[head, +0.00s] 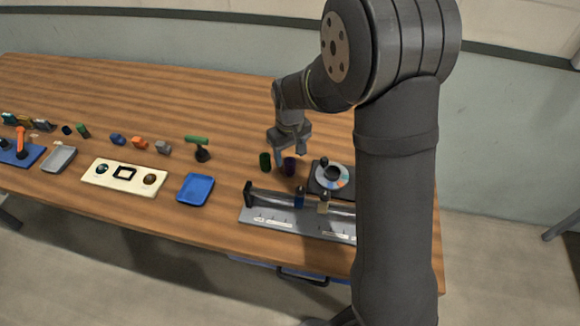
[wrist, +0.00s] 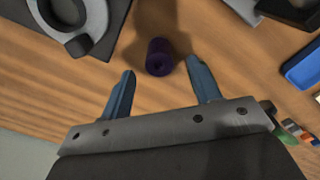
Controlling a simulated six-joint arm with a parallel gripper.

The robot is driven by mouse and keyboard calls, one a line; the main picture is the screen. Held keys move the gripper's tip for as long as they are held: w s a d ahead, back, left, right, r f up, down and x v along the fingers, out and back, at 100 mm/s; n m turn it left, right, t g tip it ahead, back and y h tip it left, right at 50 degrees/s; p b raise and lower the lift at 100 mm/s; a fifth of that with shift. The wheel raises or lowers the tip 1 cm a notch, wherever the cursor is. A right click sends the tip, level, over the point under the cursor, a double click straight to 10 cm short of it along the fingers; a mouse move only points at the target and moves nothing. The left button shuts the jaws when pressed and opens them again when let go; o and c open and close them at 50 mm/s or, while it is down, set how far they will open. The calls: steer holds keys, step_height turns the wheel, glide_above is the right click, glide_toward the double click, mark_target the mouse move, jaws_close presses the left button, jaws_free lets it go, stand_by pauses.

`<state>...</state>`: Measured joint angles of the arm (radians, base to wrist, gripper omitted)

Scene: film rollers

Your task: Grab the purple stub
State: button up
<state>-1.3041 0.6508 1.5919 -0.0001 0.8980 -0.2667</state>
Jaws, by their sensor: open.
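The purple stub (wrist: 159,57) is a short dark purple cylinder on the wooden table. In the wrist view it lies just beyond and between the fingertips of my gripper (wrist: 163,80), with open space on both sides. In the head view the purple stub (head: 290,165) stands close below my gripper (head: 288,144). My gripper is open and empty, its two blue-grey fingers spread apart.
A dark green cylinder (head: 265,161) stands just left of the stub. A blue tray (head: 195,189) is further left.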

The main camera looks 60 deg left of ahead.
mark_target(290, 161)
step_height(290, 161, down, 4)
steer(key=shift+r, duration=0.25)
steer(key=shift+c, duration=0.3)
jaws_close()
steer(key=shift+r, duration=0.15)
